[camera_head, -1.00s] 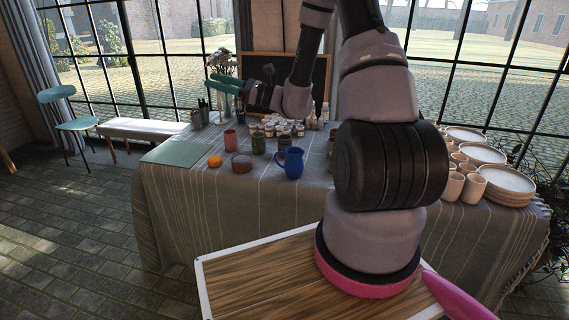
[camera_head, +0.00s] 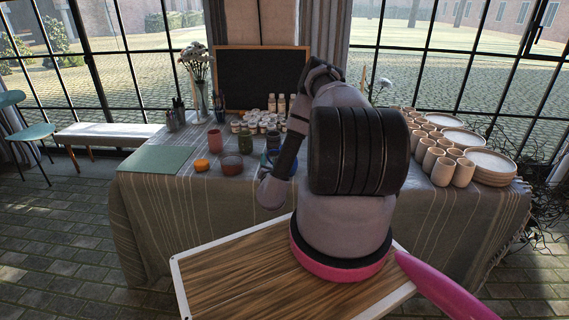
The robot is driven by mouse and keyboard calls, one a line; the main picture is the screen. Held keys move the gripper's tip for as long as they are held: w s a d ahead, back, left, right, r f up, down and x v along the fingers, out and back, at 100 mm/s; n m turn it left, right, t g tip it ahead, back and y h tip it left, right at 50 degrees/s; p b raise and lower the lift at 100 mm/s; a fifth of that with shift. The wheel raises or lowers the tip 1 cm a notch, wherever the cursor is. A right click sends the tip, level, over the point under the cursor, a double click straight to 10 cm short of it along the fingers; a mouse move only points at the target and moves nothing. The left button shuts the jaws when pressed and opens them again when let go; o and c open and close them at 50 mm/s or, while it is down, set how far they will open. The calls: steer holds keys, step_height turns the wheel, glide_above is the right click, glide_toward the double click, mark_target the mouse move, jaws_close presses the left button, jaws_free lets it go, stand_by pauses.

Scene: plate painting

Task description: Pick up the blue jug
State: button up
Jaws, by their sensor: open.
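The blue jug (camera_head: 265,160) stands on the cloth-covered table (camera_head: 200,215), toward its front edge. A link of my arm crosses in front of it and hides much of it, including its right side. My arm is folded, with its lower grey end hanging in front of the table's front edge, just below the jug in the picture. My gripper cannot be seen in this view.
Left of the jug are a green cup (camera_head: 246,144), a glass bowl (camera_head: 231,163), a red cup (camera_head: 214,140) and an orange (camera_head: 202,165). Small paint jars (camera_head: 262,121) stand behind. A green mat (camera_head: 158,159) lies left. Cups and stacked plates (camera_head: 490,168) fill the right.

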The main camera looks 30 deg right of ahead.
mark_target(268, 153)
steer(key=x, duration=0.9)
steer(key=shift+f, duration=0.15)
jaws_close()
stand_by(1.2)
